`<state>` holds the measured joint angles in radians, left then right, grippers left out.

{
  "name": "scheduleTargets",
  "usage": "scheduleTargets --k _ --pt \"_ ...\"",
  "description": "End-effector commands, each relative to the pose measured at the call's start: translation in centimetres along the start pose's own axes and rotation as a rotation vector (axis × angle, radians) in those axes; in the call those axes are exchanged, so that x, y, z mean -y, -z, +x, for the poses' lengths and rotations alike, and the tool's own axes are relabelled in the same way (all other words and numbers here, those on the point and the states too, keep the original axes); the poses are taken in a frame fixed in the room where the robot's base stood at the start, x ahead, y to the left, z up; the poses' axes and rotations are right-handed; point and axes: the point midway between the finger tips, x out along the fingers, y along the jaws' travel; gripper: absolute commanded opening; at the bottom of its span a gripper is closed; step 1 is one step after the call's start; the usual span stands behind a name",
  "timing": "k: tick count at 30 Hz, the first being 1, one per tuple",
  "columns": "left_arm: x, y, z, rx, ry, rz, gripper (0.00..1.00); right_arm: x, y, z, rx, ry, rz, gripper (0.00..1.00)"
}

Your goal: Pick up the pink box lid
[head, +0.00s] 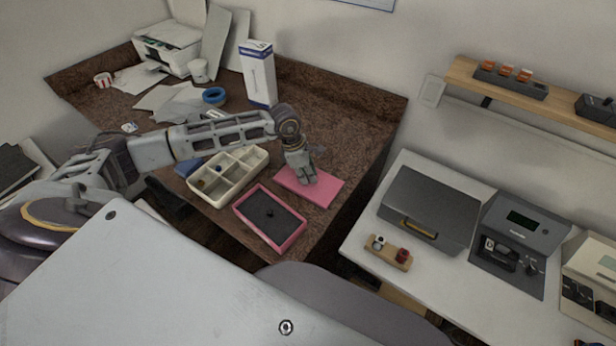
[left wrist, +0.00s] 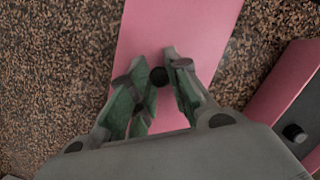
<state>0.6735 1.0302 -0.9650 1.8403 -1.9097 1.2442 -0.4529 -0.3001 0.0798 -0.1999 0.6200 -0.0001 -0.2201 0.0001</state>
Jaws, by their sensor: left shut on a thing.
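The pink box lid (head: 322,188) is a flat pink rectangle at the right part of the brown speckled desk. It also fills the upper middle of the left wrist view (left wrist: 185,25). My left gripper (head: 306,180) points down onto the lid and is shut on its dark round knob (left wrist: 158,76), which shows between the fingertips. The lid looks level, and I cannot tell whether it touches the desk. The open pink box (head: 293,238) with a dark inside lies just in front of the lid, with a small dark piece in it. My right gripper is not in view.
A cream divided tray (head: 258,158) stands left of the pink box. A tall white box (head: 258,75), blue tape roll (head: 214,95) and printer (head: 168,48) stand farther back. A white side table (head: 362,236) with grey devices is at the right, past the desk edge.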

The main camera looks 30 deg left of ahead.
Motion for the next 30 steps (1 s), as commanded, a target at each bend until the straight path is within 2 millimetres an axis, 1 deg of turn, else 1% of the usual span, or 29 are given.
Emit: scheduleTargets --k 5,8,21,27,30 --pt "-0.1 -0.2 -0.8 0.002 -0.001 0.0 0.02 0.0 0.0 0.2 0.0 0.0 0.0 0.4" --pt "-0.1 -0.5 -1.7 0.001 -0.003 0.0 0.02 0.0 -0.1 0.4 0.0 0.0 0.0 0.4" --pt "-0.1 -2.2 -7.7 0.001 -0.003 0.001 0.02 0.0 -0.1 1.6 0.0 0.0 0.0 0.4" --pt "-0.1 -2.6 -9.3 0.0 -0.002 0.0 0.02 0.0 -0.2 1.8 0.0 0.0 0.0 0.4" --pt "0.0 -2.7 -9.6 0.001 -0.001 0.0 0.02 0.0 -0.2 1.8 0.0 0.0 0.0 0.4"
